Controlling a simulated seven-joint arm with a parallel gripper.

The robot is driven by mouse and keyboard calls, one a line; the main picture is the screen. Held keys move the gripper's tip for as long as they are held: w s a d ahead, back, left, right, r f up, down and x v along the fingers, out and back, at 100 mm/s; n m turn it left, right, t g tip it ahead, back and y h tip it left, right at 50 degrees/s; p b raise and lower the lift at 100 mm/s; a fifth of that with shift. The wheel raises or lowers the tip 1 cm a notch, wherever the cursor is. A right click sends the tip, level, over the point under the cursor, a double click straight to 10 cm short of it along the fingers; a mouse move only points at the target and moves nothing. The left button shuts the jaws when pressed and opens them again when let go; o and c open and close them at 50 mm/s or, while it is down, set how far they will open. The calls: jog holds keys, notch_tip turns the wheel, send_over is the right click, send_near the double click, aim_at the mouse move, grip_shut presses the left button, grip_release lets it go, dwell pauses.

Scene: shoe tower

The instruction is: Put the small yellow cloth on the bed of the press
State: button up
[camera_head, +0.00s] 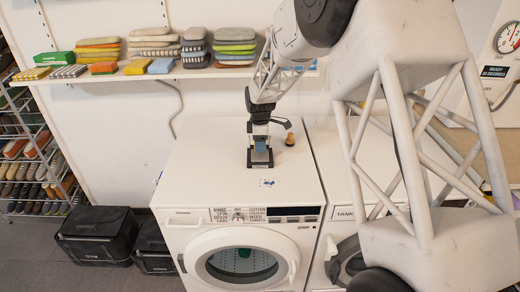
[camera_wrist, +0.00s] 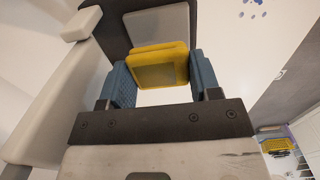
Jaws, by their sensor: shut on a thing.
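My gripper (camera_wrist: 160,85) has blue finger pads on both sides of a small folded yellow cloth (camera_wrist: 165,52) with a grey-green middle, and is shut on it. A dark frame with a grey plate (camera_wrist: 158,22) shows just beyond the cloth in the wrist view; it looks like part of the press. In the head view my gripper (camera_head: 261,145) points down over a small dark-framed grey bed (camera_head: 262,158) on the white washing machine. The cloth cannot be made out there. Whether it touches the bed cannot be told.
The washing machine top (camera_head: 205,165) is mostly clear. A small brown object (camera_head: 290,139) stands right of the gripper. A wall shelf (camera_head: 170,73) behind holds stacks of folded cloths. A second white machine adjoins on the right, and black boxes (camera_head: 95,235) stand at left.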

jog(key=shift+f, duration=1.55)
jog(key=shift+f, duration=0.15)
jog(key=o, duration=0.9)
notch_tip(320, 180, up, 12)
jog(key=shift+r, duration=0.2)
